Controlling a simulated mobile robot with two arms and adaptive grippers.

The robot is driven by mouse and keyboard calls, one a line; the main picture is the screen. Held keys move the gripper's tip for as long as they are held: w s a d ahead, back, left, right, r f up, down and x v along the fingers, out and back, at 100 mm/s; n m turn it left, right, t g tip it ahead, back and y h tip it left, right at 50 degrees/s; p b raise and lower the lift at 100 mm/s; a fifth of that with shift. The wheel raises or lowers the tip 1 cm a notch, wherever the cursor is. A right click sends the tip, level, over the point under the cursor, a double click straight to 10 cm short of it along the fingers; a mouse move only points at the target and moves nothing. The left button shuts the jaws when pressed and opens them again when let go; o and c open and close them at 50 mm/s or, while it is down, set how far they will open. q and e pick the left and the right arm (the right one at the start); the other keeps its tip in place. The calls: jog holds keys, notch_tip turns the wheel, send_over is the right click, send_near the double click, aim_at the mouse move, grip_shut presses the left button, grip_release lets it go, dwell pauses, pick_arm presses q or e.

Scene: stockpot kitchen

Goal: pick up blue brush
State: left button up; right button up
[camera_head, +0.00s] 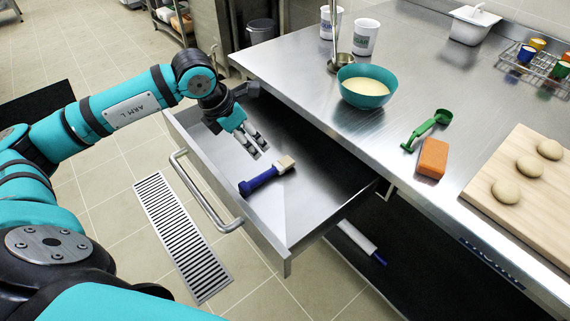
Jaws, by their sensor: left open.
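The blue brush (262,180) lies on the floor of the open drawer (297,204), with its blue handle toward the lower left and its pale head toward the upper right. My left gripper (257,147) is open and empty. It points down over the drawer, above and to the left of the brush in the picture, apart from it. My right gripper is out of view.
The drawer has a bar handle (203,197) and raised walls. On the steel counter stand a teal bowl (366,88), a green scoop (427,129), an orange block (433,158) and a wooden board (531,193) with dough balls. A floor grate (181,235) lies below.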

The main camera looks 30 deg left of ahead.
pick_arm(q)
jog(key=w+f, duration=0.1)
jog(key=w, duration=0.1)
jog(key=p, duration=0.1)
send_near(275, 167)
jog(key=shift+w+d+f, duration=0.1)
jog(key=shift+w+d, duration=0.1)
jog(key=shift+d, duration=0.05)
jog(key=x, duration=0.3)
jog(key=shift+w+f+p, duration=0.15)
jog(key=shift+f+p, duration=0.1)
jog(key=shift+p, duration=0.05)
jog(key=shift+f, duration=0.15)
jog(key=shift+w+f, duration=0.1)
jog(key=shift+f, duration=0.25)
jog(key=p+x, duration=0.1)
jog(key=x, duration=0.2)
jog(key=shift+f, duration=0.35)
jog(key=shift+w+f, duration=0.2)
jog(key=shift+f, duration=0.25)
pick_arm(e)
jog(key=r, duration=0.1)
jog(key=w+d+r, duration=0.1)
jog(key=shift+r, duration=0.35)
